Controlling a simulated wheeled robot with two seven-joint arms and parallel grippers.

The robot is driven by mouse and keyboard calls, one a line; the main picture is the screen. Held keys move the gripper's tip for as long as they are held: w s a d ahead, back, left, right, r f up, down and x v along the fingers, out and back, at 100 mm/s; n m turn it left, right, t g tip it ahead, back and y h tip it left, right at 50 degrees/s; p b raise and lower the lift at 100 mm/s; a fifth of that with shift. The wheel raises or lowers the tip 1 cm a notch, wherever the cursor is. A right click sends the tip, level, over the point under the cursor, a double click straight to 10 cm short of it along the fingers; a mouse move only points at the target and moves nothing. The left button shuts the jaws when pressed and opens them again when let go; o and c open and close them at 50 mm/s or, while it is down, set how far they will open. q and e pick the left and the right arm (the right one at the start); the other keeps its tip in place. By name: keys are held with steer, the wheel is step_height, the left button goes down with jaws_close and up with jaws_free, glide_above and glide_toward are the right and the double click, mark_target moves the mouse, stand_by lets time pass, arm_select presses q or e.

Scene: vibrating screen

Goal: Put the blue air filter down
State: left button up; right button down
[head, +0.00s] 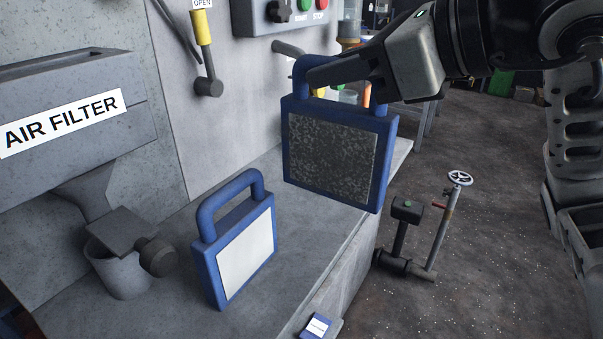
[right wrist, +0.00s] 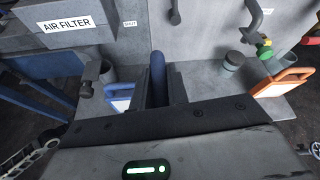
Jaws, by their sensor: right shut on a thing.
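My right gripper (head: 318,76) comes in from the upper right and is shut on the handle of a blue air filter (head: 335,150) with a dark, speckled panel. This filter hangs upright at the right edge of the grey ledge; I cannot tell its exact height. Its blue handle (right wrist: 157,75) shows end-on between the fingers in the right wrist view. A second blue filter (head: 243,250) with a clean white panel stands on the ledge to the left, apart from the held one. It also shows partly in the right wrist view (right wrist: 119,104). My left gripper is out of view.
The grey ledge (head: 300,235) has bare room between the filters. An AIR FILTER housing (head: 75,105) and a grey cup (head: 120,272) are at left. A control box (head: 280,14) is above. An orange-framed filter (right wrist: 283,84) stands at right. Pipes with a valve wheel (head: 460,178) rise beyond the ledge.

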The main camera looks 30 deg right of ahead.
steer(key=shift+w+d+p, duration=0.15)
steer(key=shift+w+p, duration=0.5)
steer(key=shift+p, duration=0.2)
arm_select(q)
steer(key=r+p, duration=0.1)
steer(key=p, duration=0.2)
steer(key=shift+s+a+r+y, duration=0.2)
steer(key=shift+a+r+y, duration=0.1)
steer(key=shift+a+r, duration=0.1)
arm_select(e)
steer(key=w+d+f, duration=0.2)
steer(key=w+f, duration=1)
steer(key=f, duration=0.1)
steer(key=shift+w+d, duration=0.2)
steer(key=shift+d, duration=0.1)
steer(key=shift+f, duration=0.25)
steer(key=c, duration=1.4)
jaws_free()
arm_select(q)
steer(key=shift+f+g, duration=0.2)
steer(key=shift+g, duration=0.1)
arm_select(e)
steer(key=shift+o, duration=0.2)
steer(key=shift+r, duration=0.1)
